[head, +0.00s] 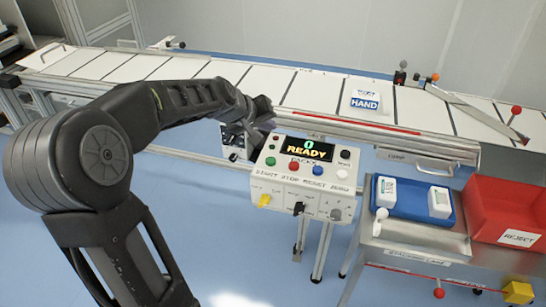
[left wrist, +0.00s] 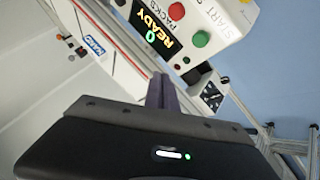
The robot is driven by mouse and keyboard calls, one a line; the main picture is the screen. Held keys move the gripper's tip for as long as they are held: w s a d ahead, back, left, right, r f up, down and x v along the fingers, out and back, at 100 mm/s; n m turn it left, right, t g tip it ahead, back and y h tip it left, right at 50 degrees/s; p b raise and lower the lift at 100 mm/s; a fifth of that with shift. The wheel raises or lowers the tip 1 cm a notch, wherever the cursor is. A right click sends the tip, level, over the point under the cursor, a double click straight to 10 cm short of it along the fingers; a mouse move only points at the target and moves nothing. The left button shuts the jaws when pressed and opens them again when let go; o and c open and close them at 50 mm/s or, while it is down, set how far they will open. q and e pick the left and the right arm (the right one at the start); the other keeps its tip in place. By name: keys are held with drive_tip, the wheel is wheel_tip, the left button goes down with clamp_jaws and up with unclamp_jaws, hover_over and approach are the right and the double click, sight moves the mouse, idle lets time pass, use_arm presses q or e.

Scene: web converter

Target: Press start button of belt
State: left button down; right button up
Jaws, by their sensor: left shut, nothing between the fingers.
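The white control box (head: 300,180) stands in front of the belt (head: 225,72). Its display (head: 307,150) reads "0 READY". The green start button (head: 270,161) is at the left of its button row, beside the red stop button (head: 294,166). In the left wrist view, the green start button (left wrist: 202,39) shows beyond the fingers, up and to the right. My left gripper (head: 263,122) is shut and empty, above and left of the box. Its closed fingers (left wrist: 162,88) appear apart from the button. My right gripper is not in view.
Right of the box, a blue tray (head: 412,207) with white packs sits on a metal bench. A red reject bin (head: 500,210) stands farther right. Blue floor is clear at the lower middle.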

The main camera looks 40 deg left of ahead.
use_arm(q)
drive_tip(key=shift+f, duration=0.1)
drive_tip(key=b, duration=0.7)
hover_over(269, 161)
wheel_tip(269, 161, down, 8)
drive_tip(key=shift+r, duration=0.15)
drive_tip(key=shift+f+b, duration=0.4)
drive_tip(key=shift+f, duration=0.15)
idle(1.2)
drive_tip(key=shift+f+b, duration=0.4)
drive_tip(key=shift+b, duration=0.05)
